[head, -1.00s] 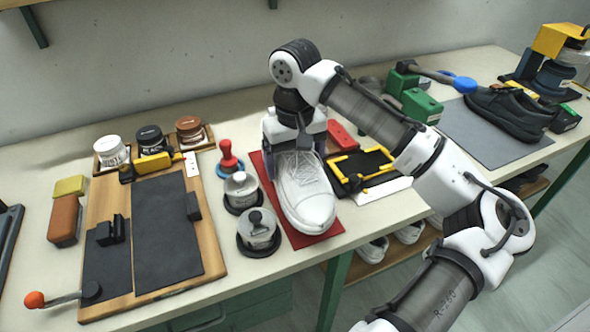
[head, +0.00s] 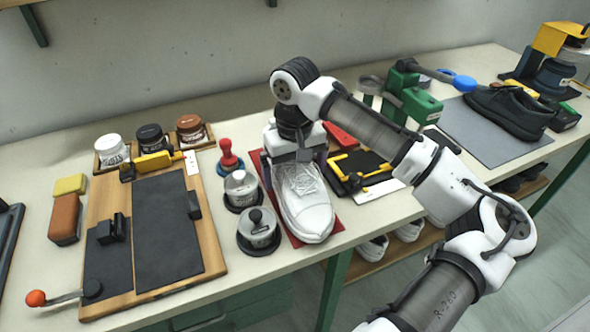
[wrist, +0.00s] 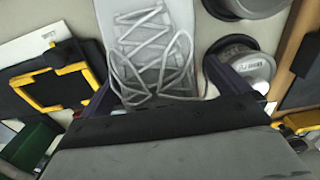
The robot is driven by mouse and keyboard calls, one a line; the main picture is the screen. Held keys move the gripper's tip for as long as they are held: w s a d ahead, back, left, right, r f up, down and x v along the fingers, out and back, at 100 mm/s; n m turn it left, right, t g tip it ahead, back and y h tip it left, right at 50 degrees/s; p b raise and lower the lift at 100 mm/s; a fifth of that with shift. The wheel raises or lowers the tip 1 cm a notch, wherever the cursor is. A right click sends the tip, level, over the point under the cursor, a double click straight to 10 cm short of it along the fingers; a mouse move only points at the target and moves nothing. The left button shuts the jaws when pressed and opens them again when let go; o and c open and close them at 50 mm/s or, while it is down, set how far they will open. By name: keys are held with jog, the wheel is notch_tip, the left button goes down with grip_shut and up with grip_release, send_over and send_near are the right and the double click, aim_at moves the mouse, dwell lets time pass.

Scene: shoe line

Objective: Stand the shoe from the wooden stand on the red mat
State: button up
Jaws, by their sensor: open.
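The white laced shoe (head: 306,210) stands sole-down on the red mat (head: 339,225), toe toward the table's front edge. It covers most of the mat's width. My gripper (head: 297,158) is open, low over the shoe's heel end, with a finger on each side. In the wrist view my gripper (wrist: 165,92) straddles the laced part of the shoe (wrist: 150,45). The heel is hidden by my gripper, so I cannot tell whether the fingers touch it. The wooden stand (head: 210,235) at left, with dark pads and an orange-knobbed lever, holds no shoe.
Two lidded metal pots (head: 259,232) stand close left of the mat, with a red-handled stamp (head: 229,158) behind. A black and yellow frame (head: 362,170) is close on the right. A black shoe (head: 510,112) lies on a grey mat (head: 470,135) farther right.

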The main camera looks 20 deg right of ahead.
notch_tip(320, 180, up, 12)
jog(key=shift+r+b, duration=0.1)
jog(key=shift+b, duration=0.45)
